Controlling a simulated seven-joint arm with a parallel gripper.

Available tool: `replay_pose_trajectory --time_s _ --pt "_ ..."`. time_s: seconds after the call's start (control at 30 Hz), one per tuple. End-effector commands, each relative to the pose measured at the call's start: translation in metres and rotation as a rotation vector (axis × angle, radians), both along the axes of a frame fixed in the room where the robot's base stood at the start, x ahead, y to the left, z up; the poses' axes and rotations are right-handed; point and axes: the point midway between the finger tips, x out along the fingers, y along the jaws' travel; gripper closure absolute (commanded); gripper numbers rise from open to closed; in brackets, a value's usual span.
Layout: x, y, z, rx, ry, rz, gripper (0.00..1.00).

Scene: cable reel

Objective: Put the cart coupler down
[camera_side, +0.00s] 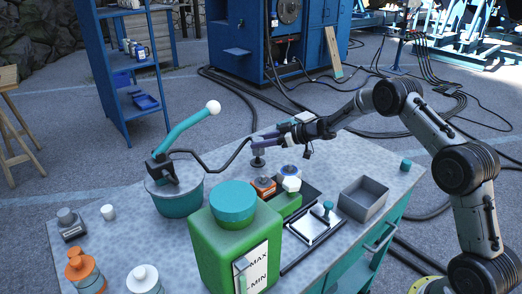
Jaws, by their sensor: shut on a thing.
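My gripper (262,142) reaches in from the right over the middle of the table and is shut on a small dark grey piece with a round, disc-like foot (258,162), which I take to be the cart coupler. The piece hangs roughly upright, just above or beside an orange block (263,186). I cannot tell from this view whether it touches anything below. The jaws are small here and partly hide its upper end.
A large green MAX/MIN container (225,245) stands in front. A teal pot with a lever (178,200) is at left. A grey open bin (363,198) and a tray with a teal-handled tool (318,222) lie right. Bare tabletop (130,235) shows at left.

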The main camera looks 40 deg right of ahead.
Motion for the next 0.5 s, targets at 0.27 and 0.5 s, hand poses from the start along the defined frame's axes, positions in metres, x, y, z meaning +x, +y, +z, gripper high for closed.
replay_pose_trajectory --time_s 0.27,0.5 --pt "0.003 0.000 -0.033 0.001 0.002 0.000 1.00" --pt "0.004 0.000 -0.034 0.001 -0.001 0.000 1.00"
